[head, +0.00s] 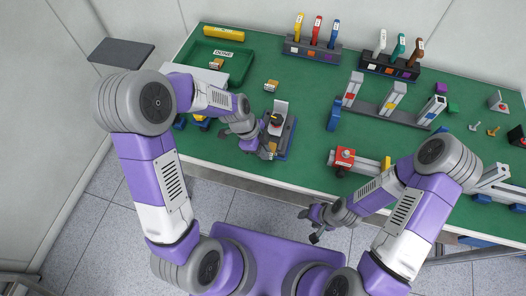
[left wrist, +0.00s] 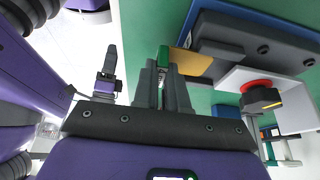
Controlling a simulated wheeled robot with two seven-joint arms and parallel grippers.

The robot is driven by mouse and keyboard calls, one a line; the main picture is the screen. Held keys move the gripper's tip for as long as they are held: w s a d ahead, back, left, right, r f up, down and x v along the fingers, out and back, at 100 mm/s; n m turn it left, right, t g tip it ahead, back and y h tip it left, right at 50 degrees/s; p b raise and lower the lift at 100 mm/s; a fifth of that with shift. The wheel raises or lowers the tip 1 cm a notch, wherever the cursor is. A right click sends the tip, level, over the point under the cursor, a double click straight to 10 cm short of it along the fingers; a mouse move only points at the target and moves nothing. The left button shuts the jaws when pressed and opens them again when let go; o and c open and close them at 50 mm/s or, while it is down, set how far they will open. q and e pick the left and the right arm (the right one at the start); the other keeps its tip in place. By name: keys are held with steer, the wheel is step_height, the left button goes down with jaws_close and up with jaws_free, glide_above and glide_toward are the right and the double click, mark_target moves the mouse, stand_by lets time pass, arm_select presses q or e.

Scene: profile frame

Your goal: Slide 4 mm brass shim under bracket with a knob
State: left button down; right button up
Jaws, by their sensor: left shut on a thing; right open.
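The bracket with a knob (head: 279,112) stands on a dark fixture near the table's front edge. The left wrist view shows its white plate (left wrist: 285,98) and red-and-black knob (left wrist: 260,92) at right. My left gripper (left wrist: 163,82) is shut on a piece with a green end; a flat brass-coloured plate, seemingly the brass shim (left wrist: 190,62), shows right beside it, at the dark fixture block. How far the shim reaches under the bracket is hidden. In the head view my left gripper (head: 264,151) is at the fixture's front. My right gripper (head: 313,226) is open and empty, off the table's front.
Behind are a green DONE tray (head: 245,70), a small orange labelled block (head: 271,86) and two tool racks (head: 312,50) (head: 390,69). A blue block (head: 334,115) and a red-topped fixture (head: 343,157) stand to the right.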

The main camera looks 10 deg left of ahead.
mark_target(272, 147)
arm_select(q)
steer(key=shift+w, duration=1.15)
steer(key=shift+w, duration=0.35)
steer(key=shift+w, duration=0.5)
steer(key=c, duration=1.1)
jaws_free()
steer(key=p+v, duration=0.1)
steer(key=v, duration=0.6)
steer(key=shift+r, duration=0.35)
